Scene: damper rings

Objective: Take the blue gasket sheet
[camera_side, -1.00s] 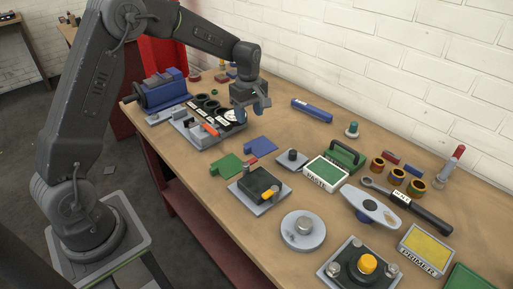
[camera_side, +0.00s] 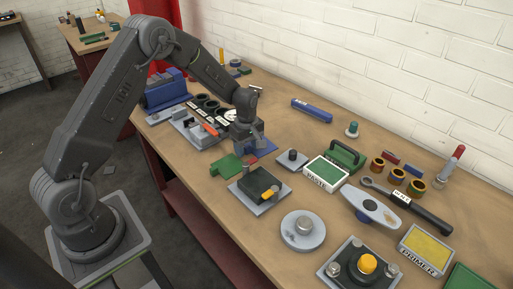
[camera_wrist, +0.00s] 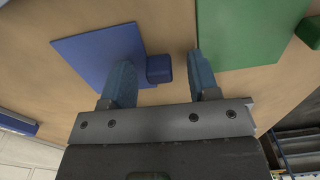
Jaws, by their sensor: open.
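The blue gasket sheet (camera_side: 264,146) lies flat on the bench, partly hidden behind my gripper (camera_side: 245,146) in the side view. In the wrist view the sheet (camera_wrist: 95,48) is at the upper left, with a small dark blue tab (camera_wrist: 159,68) on its right edge. My gripper (camera_wrist: 161,66) is open, and the tab shows between its two blue fingers. The left finger overlaps the sheet in the picture. I cannot tell how far the fingertips are above the bench.
A green sheet (camera_side: 226,167) lies beside the blue one; it also shows in the wrist view (camera_wrist: 240,32), close to the right finger. A grey tray with black rings (camera_side: 208,104) stands behind to the left. A small grey plate with a peg (camera_side: 292,158) is to the right.

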